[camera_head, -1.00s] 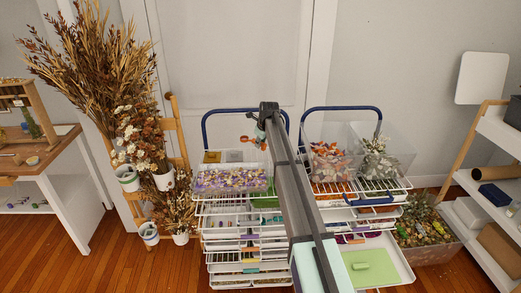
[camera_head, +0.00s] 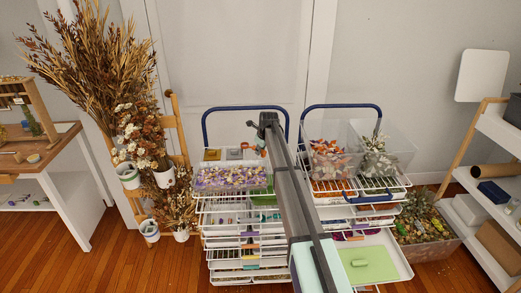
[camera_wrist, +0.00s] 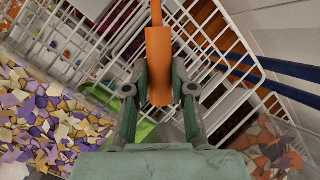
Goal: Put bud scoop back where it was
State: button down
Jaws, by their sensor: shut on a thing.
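The orange scoop (camera_wrist: 158,65) is in my gripper, its thick end between the fingertips and its thin shaft pointing up the wrist picture. My gripper (camera_wrist: 160,84) is shut on it. Wire cart bars lie beyond the scoop in the wrist view. In the head view, a small orange piece (camera_head: 249,149) shows beside the end of my arm, above the left cart; I cannot tell whether it touches anything. The arm hides much of my gripper there.
A clear bin of purple and cream petals (camera_head: 232,178) stands on the left cart. A bin of orange and white pieces (camera_head: 330,160) and one of pale foliage (camera_head: 378,160) stand on the right cart. An open tray with a green mat (camera_head: 385,268) juts out below.

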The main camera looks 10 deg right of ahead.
jog(key=shift+f, duration=0.25)
jog(key=c, duration=1)
grip_release()
jog(key=shift+r, duration=0.5)
jog(key=b+v, duration=0.2)
jog(key=v, duration=1)
